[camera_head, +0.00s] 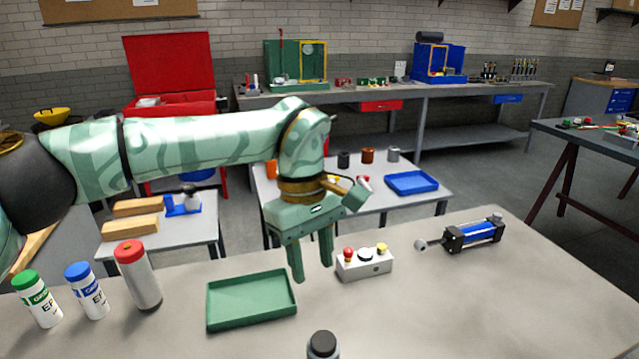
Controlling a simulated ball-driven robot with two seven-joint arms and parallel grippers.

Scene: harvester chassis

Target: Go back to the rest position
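My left arm comes in from the left, pale green with darker patterns. Its gripper (311,262) points down over the grey table, between the green tray (252,321) and the white button box (364,264). Two fingers show with a gap between them, and nothing is seen in the gap. The tray is empty. My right gripper is not in the picture.
Green-capped (38,298), blue-capped (87,291) and red-capped (137,275) bottles stand at the left. A blue and black cylinder (472,235) lies at the right. A dark round top (322,345) shows at the front edge. The table's right front is clear.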

